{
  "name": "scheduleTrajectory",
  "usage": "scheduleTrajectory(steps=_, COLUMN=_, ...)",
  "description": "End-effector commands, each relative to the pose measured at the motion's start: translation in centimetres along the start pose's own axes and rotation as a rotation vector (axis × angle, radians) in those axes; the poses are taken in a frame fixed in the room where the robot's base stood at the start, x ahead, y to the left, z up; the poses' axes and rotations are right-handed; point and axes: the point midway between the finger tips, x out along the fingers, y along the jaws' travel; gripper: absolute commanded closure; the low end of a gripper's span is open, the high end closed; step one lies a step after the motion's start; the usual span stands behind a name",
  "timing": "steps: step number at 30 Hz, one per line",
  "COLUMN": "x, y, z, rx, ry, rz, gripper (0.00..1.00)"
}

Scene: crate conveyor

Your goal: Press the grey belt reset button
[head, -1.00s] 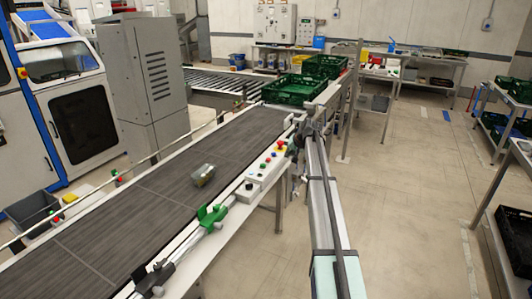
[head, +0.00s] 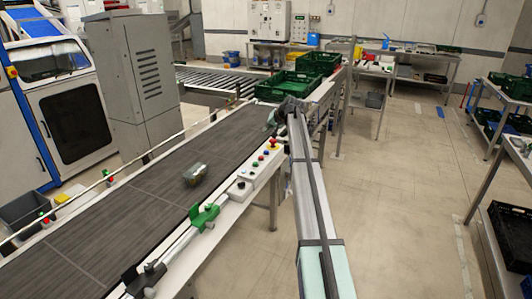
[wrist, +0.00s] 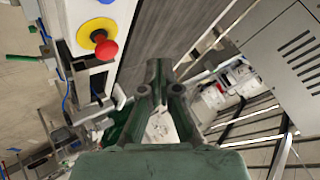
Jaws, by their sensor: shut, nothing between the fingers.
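A white control panel (head: 262,166) with several coloured buttons runs along the right edge of the conveyor. A red mushroom button (head: 273,144) sits at its far end; in the wrist view it shows on a yellow ring (wrist: 104,46). I cannot surely pick out the grey reset button; a small box with a dark button (head: 240,186) stands at the panel's near end. My gripper (head: 276,118) is beyond the panel's far end, above the belt's edge. In the wrist view its fingers (wrist: 158,68) are shut and empty, to the right of the red button and apart from it.
A small packet (head: 195,174) lies on the dark conveyor belt (head: 130,205). A green bracket (head: 204,216) stands on the near rail. Green crates (head: 284,86) sit at the belt's far end. A grey cabinet (head: 133,80) stands to the left.

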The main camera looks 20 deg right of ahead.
Motion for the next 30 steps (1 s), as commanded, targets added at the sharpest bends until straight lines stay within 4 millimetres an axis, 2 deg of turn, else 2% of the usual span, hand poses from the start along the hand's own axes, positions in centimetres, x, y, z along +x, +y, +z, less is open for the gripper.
scheduleTrajectory(steps=8, x=1.3, y=0.9, z=1.0, rx=0.000, ry=-0.001, rz=0.000, gripper=1.00)
scheduleTrajectory(steps=22, x=5.3, y=3.9, z=3.9, rx=0.000, ry=-0.001, rz=0.000, gripper=1.00)
scheduleTrajectory(steps=30, x=6.1, y=4.4, z=4.5, rx=0.000, ry=-0.001, rz=0.000, gripper=1.00)
